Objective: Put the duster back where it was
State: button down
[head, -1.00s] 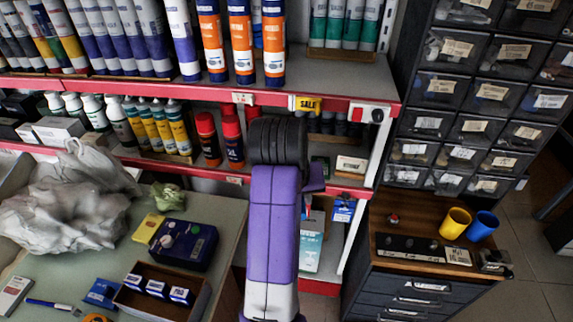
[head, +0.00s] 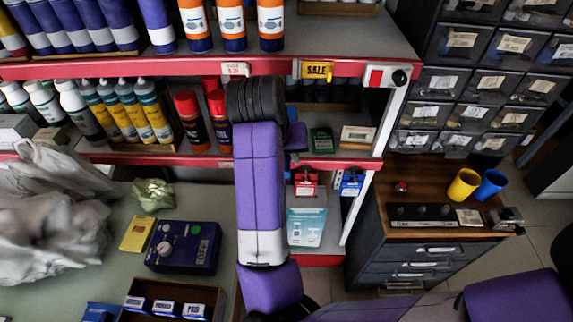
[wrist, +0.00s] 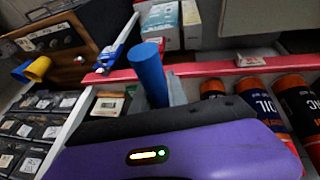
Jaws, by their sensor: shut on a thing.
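In the wrist view, a plain blue cylinder (wrist: 149,72) sticks up beyond the dark edge of my purple wrist housing. It looks like the duster's handle; the rest of the duster is hidden. My gripper (wrist: 168,96) is mostly hidden behind that housing, with a grey part showing right beside the cylinder, and it is shut on it. In the head view my purple arm covers the gripper and the duster, and reaches toward the red-edged shelves.
Spray cans (head: 188,120) and bottles stand on the shelf left of my arm. A small green box (head: 322,140) sits to its right. A drawer cabinet carries yellow (head: 463,184) and blue (head: 490,184) cups. A counter at left holds a plastic bag (head: 50,205) and a dark blue box (head: 183,247).

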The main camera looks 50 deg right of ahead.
notch_tip(320, 180, down, 4)
jog(key=shift+f+b, duration=0.15)
jog(key=shift+b, duration=0.15)
jog(key=c, duration=1.3)
grip_release()
jog(key=p+v, duration=0.2)
jog(key=v, duration=1)
jog(key=shift+a, duration=0.15)
